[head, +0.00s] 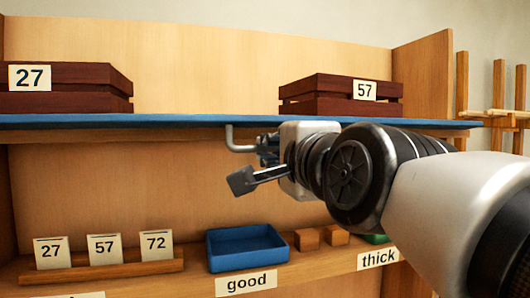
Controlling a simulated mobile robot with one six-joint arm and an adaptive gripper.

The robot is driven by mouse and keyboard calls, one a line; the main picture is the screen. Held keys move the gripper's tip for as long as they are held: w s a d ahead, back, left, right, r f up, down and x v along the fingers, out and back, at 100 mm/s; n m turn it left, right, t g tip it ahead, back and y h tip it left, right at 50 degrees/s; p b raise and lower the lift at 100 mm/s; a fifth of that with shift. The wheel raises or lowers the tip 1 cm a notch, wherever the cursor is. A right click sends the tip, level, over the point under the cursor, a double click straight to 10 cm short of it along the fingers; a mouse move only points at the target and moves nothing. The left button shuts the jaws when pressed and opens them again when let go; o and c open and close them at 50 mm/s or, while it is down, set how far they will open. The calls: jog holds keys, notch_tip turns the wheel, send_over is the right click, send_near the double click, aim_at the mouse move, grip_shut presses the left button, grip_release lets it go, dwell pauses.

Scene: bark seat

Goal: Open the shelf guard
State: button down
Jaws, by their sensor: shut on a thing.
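The shelf guard appears to be the long blue panel (150,121) running along the upper shelf, seen nearly edge-on. A grey bent handle (231,138) hangs under it near the middle. My gripper (258,164) is at the right part of this handle, just below the panel, and is shut on it. One dark finger pad sticks out to the lower left. The handle's right end and the exact contact are hidden behind my gripper.
Dark red crates marked 27 (90,88) and 57 (325,88) stand above the panel. Below are a card rack (110,272), a blue tray (247,258) and wooden cubes (307,239). A wooden side wall (425,78) stands at right. Open space lies left of my gripper.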

jog(key=shift+r, duration=0.2)
jog(key=c, duration=1.7)
grip_release()
jog(key=shift+o, duration=0.2)
jog(key=shift+f, duration=0.1)
jog(key=shift+s, duration=0.1)
jog(key=v, duration=1.1)
jog(key=shift+s, duration=0.35)
jog(key=shift+d+f, duration=0.1)
jog(key=shift+d, duration=0.05)
jog(key=shift+c, duration=0.2)
